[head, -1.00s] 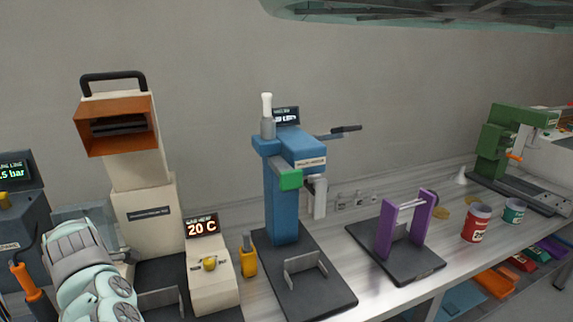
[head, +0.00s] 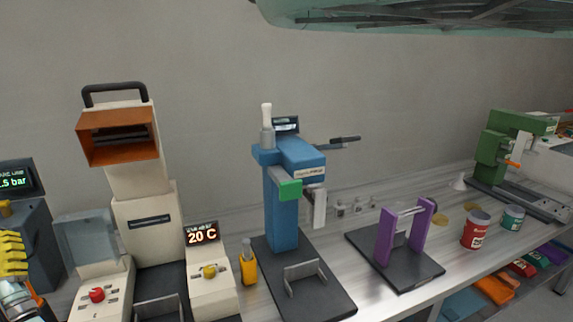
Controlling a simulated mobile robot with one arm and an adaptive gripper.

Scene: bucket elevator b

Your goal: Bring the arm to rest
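My gripper (head: 14,262) is at the far left edge of the head view, with yellow ribbed fingers partly cut off by the frame. Nothing shows held in it, but I cannot tell how far apart its fingers are. It is in front of the dark blue unit (head: 36,225) with the "5 bar" display, left of the white box with the red knob (head: 97,295). The rest of my arm is mostly outside the picture.
The bench carries a cream machine with an orange hood (head: 118,140), a "20 C" unit (head: 207,262), a blue press (head: 284,200), a purple stand (head: 405,235), red (head: 475,232) and teal (head: 512,218) cans, and a green machine (head: 492,150). Coloured items lie on a shelf below.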

